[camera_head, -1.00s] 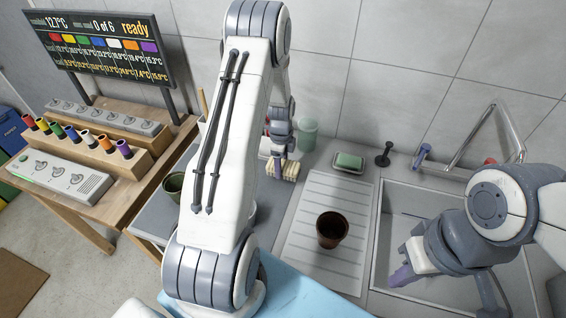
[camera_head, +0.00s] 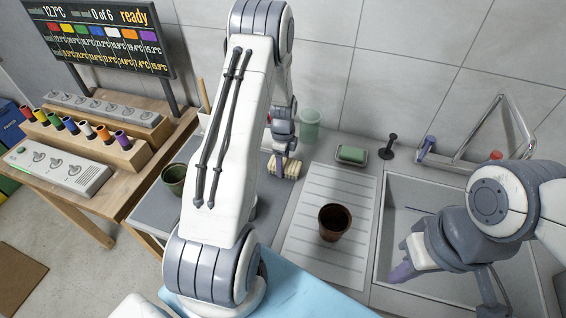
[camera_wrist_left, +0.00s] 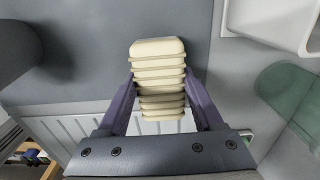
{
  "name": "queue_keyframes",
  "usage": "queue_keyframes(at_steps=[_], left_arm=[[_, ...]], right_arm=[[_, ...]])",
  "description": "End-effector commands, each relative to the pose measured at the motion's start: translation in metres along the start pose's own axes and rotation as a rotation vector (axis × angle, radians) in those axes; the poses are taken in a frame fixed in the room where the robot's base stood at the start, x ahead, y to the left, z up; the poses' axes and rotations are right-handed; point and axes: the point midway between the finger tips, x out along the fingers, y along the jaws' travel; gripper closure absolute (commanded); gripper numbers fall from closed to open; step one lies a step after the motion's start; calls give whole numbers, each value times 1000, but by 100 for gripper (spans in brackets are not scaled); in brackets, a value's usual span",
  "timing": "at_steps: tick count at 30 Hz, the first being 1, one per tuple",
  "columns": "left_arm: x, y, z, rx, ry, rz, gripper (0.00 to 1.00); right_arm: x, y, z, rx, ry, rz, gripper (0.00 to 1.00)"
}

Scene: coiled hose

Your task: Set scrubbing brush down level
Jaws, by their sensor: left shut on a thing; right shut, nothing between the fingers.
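The scrubbing brush (camera_head: 285,168) is a cream, ridged block at the back of the counter in the head view. In the left wrist view the brush (camera_wrist_left: 158,75) sits between the two purple fingers of my left gripper (camera_wrist_left: 160,105), which is shut on it. My left gripper (camera_head: 284,160) is above the grey counter, left of the ribbed drainboard. Whether the brush touches the counter cannot be told, as its underside is hidden. My right gripper (camera_head: 402,270) is shut and empty over the sink.
A brown pot (camera_head: 334,222) stands on the drainboard (camera_head: 310,245). A green cup (camera_head: 309,126) stands behind the brush. A green soap dish (camera_head: 351,155) and a dark stopper (camera_head: 388,147) are to the right. A dark green pot (camera_head: 174,179) is at left.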

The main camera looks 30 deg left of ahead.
Motion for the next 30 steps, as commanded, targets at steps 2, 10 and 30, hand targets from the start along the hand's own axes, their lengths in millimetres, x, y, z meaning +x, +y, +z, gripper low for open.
queue_keyframes(at_steps=[2, 10, 30], left_arm=[[2, 0, 0, 0, 0, 0, 100], [8, 0, 0, 0, 0, -1, 100], [-34, -2, 0, 0, -1, -7, 0]], right_arm=[[2, 0, 0, 0, 0, 0, 100], [6, 0, 0, 0, 0, 0, 100], [20, 1, 1, -1, 0, 0, 100]])
